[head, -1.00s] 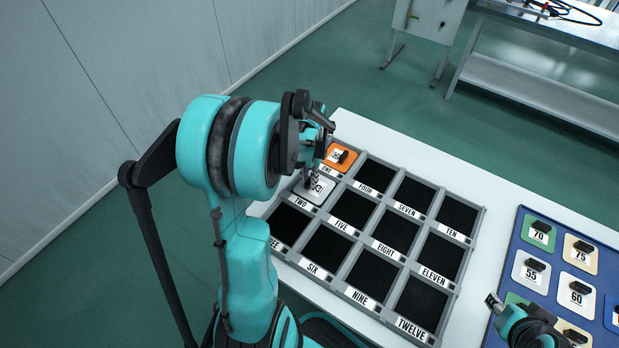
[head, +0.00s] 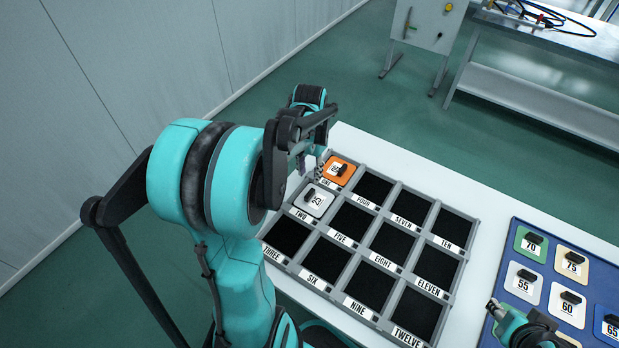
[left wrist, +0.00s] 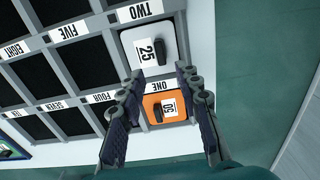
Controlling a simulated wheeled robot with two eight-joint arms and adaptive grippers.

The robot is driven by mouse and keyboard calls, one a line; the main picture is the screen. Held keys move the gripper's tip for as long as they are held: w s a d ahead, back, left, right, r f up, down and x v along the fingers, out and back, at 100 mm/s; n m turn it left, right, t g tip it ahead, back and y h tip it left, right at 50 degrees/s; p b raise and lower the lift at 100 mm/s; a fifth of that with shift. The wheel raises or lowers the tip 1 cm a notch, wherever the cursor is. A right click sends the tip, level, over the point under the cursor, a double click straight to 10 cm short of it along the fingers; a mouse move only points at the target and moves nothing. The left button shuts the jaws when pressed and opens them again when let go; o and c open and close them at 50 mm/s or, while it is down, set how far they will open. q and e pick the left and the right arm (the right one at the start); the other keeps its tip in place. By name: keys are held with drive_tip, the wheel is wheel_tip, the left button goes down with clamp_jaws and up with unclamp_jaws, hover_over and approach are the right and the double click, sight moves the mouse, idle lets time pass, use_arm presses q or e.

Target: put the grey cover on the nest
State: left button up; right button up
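The grey cover (head: 314,200) lies flat in the compartment labelled TWO of the dark grey panel. In the left wrist view the grey cover (left wrist: 153,48) shows a white label reading 25 and a black handle. My left gripper (head: 314,166) is above the panel's far-left corner, clear of the cover. In the left wrist view its fingers (left wrist: 160,74) are apart, with nothing between them; the handle is free of them. My right gripper (head: 495,309) is only partly in view at the lower right, and its opening cannot be made out.
An orange cover (head: 338,170) sits in compartment ONE. The other visible compartments of the panel (head: 400,182) are empty and black. A blue tray (head: 515,243) with several covers lies to the right on the white table (head: 400,155). A metal bench (head: 540,95) stands behind.

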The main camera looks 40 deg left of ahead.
use_arm(q)
drive_tip(key=s+d+r+t, duration=0.3)
drive_tip(key=d, duration=0.7)
drive_tip(key=s+d+r+m+t, duration=0.1)
drive_tip(key=s+d+r+t, duration=0.3)
drive_tip(key=d, duration=0.6)
drive_tip(key=shift+s+r, duration=0.15)
drive_tip(key=shift+r, duration=0.1)
